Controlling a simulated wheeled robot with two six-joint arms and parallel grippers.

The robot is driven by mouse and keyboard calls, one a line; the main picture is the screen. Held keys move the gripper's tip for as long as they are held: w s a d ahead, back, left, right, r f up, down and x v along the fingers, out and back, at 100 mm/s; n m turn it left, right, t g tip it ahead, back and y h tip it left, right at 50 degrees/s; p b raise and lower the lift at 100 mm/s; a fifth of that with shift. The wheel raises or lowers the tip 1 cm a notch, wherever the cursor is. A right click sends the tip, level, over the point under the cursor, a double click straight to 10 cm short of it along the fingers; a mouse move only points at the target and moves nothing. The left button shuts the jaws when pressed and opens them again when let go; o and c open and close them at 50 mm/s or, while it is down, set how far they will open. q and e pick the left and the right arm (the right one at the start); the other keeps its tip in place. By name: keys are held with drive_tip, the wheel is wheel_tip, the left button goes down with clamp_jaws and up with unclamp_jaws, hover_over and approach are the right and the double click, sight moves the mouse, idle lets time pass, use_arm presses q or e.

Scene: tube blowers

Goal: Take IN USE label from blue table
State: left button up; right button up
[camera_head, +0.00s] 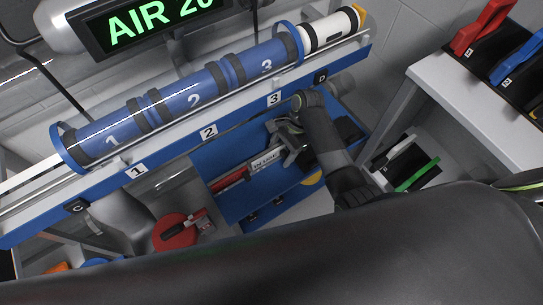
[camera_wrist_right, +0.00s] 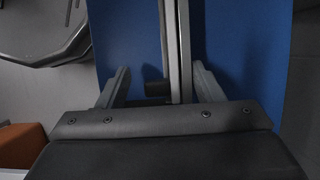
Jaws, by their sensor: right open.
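The blue table (camera_head: 232,204) is below the long tube in the head view. A long, thin label strip with a red part and a white lettered part (camera_head: 264,162) lies on it; the lettering is too small to read surely. My right gripper (camera_head: 290,150) is over the table at the strip's right end. In the right wrist view my right gripper (camera_wrist_right: 162,78) is open, its fingers on either side of a narrow grey bar (camera_wrist_right: 175,45) above the blue surface (camera_wrist_right: 235,50). Whether the fingers touch the bar is unclear. My left gripper is out of view.
A blue tube (camera_head: 190,95) numbered 1 to 3 runs along a blue rail (camera_head: 170,150) just above the table. A red round object (camera_head: 172,236) is at the lower left. A white table (camera_head: 470,95) with red and blue items stands at right.

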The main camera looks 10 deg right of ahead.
drive_tip(key=c, duration=1.1)
drive_tip(key=shift+o, duration=0.2)
drive_tip(key=shift+r, duration=0.1)
